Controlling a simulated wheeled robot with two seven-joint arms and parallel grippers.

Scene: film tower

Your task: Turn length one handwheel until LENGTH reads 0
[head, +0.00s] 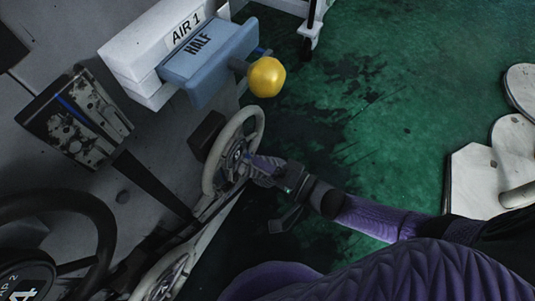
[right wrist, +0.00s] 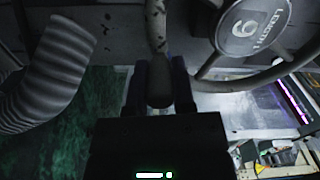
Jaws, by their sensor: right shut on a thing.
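The cream length one handwheel (head: 208,176) is mounted on the side of the grey machine in the head view. Its hub, marked LENGTH with a digit (right wrist: 244,28), shows in the right wrist view. The digit looks like a 6 or a 9, and I cannot tell which because the hub is turned. My right gripper (head: 259,170) reaches in from the right at the wheel. In the right wrist view my right gripper (right wrist: 159,88) has its fingers on both sides of a grip on the wheel and is shut on it. My left gripper is not in view.
A black handwheel (head: 105,220) is at lower left, another pale wheel (head: 163,277) below. Green floor (head: 400,90) lies right.

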